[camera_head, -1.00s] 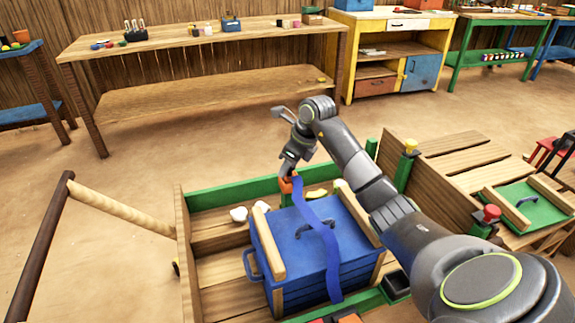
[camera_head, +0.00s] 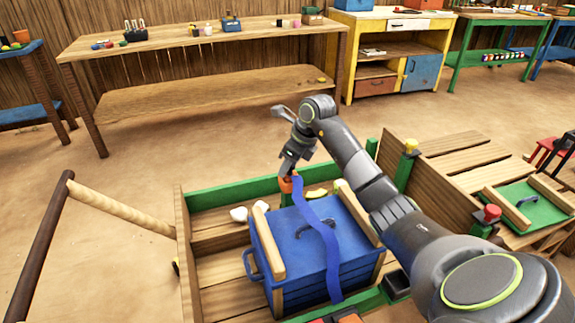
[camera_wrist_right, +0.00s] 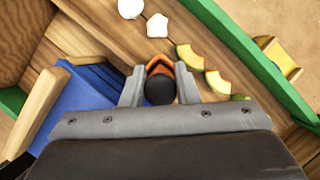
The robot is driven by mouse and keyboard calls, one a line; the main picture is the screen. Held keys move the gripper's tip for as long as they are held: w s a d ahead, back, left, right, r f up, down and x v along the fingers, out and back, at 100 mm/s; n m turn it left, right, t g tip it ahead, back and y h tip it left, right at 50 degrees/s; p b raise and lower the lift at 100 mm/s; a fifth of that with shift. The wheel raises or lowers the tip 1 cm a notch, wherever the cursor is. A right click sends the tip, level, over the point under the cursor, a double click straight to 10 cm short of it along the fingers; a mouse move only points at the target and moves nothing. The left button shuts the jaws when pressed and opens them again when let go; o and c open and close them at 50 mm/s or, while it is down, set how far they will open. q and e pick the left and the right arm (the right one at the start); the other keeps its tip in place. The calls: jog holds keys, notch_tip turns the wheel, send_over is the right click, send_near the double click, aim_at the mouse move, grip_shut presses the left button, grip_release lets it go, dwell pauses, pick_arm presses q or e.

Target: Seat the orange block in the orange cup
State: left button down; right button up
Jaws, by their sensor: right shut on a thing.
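The blue strap (camera_head: 321,235) runs over the blue chest (camera_head: 290,248) to an orange piece (camera_head: 287,186) at the cart's far rail. My right gripper (camera_head: 289,170) is shut there, at the strap's far end. In the right wrist view, a black rounded part (camera_wrist_right: 160,90) sits between the fingers, with orange angled faces (camera_wrist_right: 160,66) just beyond it. I take the held thing as the orange block. Block and cup cannot be told apart clearly here, and how deep the block sits is hidden. My left gripper is not in view.
The chest stands in a wooden cart with green rails (camera_head: 225,194). White lumps (camera_head: 239,214) and yellow slices (camera_wrist_right: 189,57) lie near the far rail. A red-topped post (camera_head: 490,214) and a yellow-topped post (camera_head: 410,147) stand at the right. Another orange piece (camera_head: 350,319) shows at the near rail.

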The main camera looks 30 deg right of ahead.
jog(key=o, duration=1.1)
jog(key=v, duration=0.4)
jog(key=shift+w, duration=0.1)
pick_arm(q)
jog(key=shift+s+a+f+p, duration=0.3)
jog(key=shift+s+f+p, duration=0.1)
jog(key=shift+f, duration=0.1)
pick_arm(e)
jog(key=v, duration=1.3)
jog(key=shift+s+r, duration=0.2)
jog(key=shift+r, duration=0.05)
